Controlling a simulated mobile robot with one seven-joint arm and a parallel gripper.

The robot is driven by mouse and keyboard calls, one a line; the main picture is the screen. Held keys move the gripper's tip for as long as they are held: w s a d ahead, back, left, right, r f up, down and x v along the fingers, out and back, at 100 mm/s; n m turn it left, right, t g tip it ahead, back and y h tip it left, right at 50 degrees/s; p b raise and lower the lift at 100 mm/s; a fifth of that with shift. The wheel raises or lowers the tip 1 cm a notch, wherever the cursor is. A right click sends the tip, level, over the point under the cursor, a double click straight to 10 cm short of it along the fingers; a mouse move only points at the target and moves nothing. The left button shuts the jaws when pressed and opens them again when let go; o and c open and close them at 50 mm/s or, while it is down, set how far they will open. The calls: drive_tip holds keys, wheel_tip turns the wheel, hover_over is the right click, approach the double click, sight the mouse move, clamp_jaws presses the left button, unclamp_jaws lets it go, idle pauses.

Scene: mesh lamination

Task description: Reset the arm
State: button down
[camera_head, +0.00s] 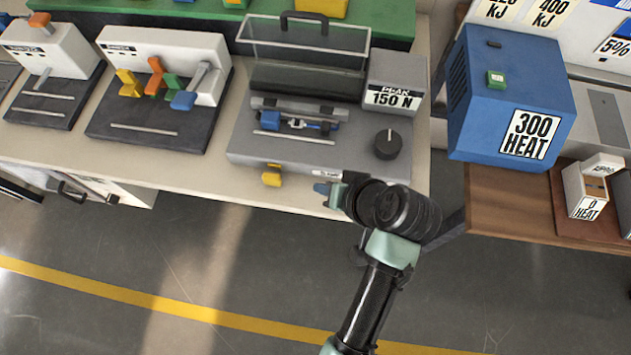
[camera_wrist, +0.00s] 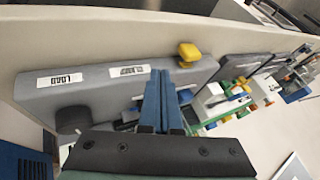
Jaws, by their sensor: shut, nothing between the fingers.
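My gripper (camera_head: 329,190) is at the front edge of the pale workbench (camera_head: 200,183), in front of the grey press machine labelled PEAK 150 N (camera_head: 393,97). In the wrist view its blue fingers (camera_wrist: 163,82) are together with nothing between them. My arm reaches up from the bottom of the head view, over the floor. The machine's yellow knob (camera_head: 271,176) is just left of my gripper and apart from it; it also shows in the wrist view (camera_wrist: 188,51).
The machine has a raised clear cover (camera_head: 302,42) and a black dial (camera_head: 387,143). A device with coloured levers (camera_head: 157,82) stands to the left. A blue box labelled 300 HEAT (camera_head: 505,95) stands on a brown table to the right. The floor in front is clear.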

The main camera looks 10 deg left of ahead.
drive_tip(key=shift+v, duration=1.05)
drive_tip(key=shift+f, duration=0.1)
drive_tip(key=shift+d, duration=0.1)
